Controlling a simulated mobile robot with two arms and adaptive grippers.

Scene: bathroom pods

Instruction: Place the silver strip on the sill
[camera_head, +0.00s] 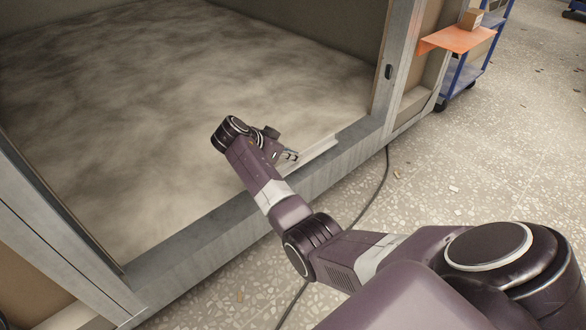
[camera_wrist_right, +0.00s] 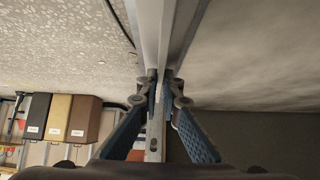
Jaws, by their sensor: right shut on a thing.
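The silver strip (camera_head: 318,150) is a thin, pale metal piece at the right part of the sill (camera_head: 205,258), the grey metal bottom edge of the pod opening. My right gripper (camera_head: 291,156) is at the strip's near end and shut on it. In the right wrist view the strip (camera_wrist_right: 154,142) runs between the fingertips of my right gripper (camera_wrist_right: 164,84), along the line of the sill. I cannot tell whether the strip touches the sill or hangs just above it. My left gripper is out of view.
The pod floor (camera_head: 170,90) behind the sill is bare. Upright frame posts (camera_head: 394,65) bound the opening. A dark cable (camera_head: 372,200) lies on the speckled floor outside. A blue trolley (camera_head: 470,75) and an orange shelf (camera_head: 458,39) with a small box (camera_head: 471,18) stand at the right.

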